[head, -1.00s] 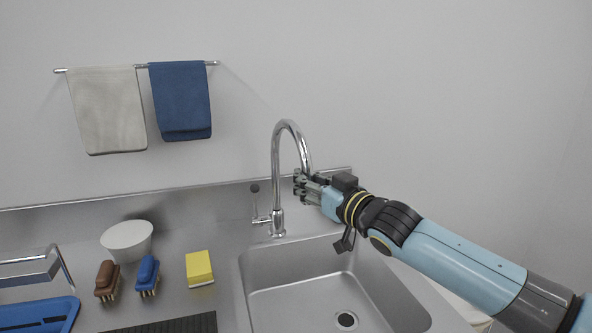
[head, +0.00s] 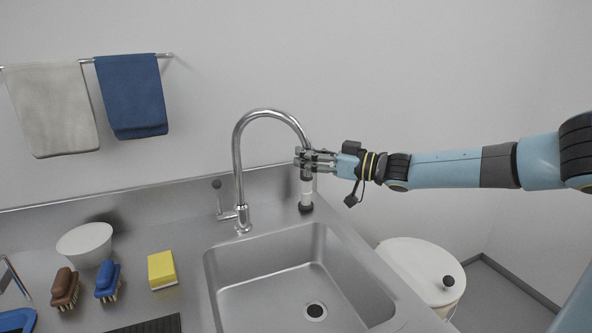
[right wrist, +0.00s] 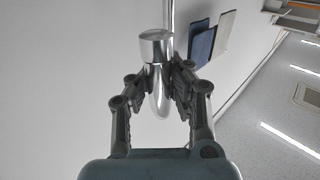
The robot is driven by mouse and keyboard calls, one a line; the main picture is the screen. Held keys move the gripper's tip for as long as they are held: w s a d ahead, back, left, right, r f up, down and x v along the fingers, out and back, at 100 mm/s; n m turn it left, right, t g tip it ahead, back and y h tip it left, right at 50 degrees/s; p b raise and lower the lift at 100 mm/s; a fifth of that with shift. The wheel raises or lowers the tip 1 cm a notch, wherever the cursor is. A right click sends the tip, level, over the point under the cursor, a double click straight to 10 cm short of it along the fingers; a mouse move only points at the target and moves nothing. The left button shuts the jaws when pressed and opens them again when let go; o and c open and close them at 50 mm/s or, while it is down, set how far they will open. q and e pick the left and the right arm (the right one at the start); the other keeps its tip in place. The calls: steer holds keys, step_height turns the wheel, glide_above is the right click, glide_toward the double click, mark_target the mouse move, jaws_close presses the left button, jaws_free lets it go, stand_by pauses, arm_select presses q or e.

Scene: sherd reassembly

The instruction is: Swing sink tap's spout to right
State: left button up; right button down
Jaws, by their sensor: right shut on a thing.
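The chrome tap (head: 238,165) stands behind the sink (head: 262,262), with its lever (head: 219,195) on the left of its base. Its arched spout (head: 270,112) now reaches to the right, its end over the area behind the basin's right rear corner. My right gripper (head: 303,160) is shut on the spout near its end. In the right wrist view the spout's end (right wrist: 156,50) lies between the two fingers (right wrist: 157,85). My left gripper is not in view.
A white and black cylinder (head: 306,192) stands just below my right gripper. A yellow sponge (head: 161,270), brown brush (head: 65,288), blue brush (head: 108,281) and white bowl (head: 85,244) sit left of the sink. A lidded white bin (head: 420,270) stands at the right.

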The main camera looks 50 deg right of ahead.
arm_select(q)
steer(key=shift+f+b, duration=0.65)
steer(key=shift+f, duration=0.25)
arm_select(e)
steer(key=shift+w+d+f, duration=0.1)
steer(key=shift+w+d, duration=0.05)
steer(key=shift+d, duration=0.4)
steer(key=shift+w+d+f, duration=0.1)
steer(key=shift+w+d, duration=0.05)
steer(key=shift+d, duration=0.35)
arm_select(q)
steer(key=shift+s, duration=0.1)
arm_select(e)
steer(key=c, duration=1.7)
jaws_free()
steer(key=shift+d, duration=0.1)
steer(key=o, duration=0.4)
steer(key=shift+s+d+r, duration=0.15)
steer(key=shift+s+d, duration=0.1)
steer(key=shift+s, duration=0.25)
steer(key=shift+o, duration=0.8)
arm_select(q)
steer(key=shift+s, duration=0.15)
arm_select(e)
steer(key=v, duration=1.1)
steer(key=shift+s+a, duration=0.2)
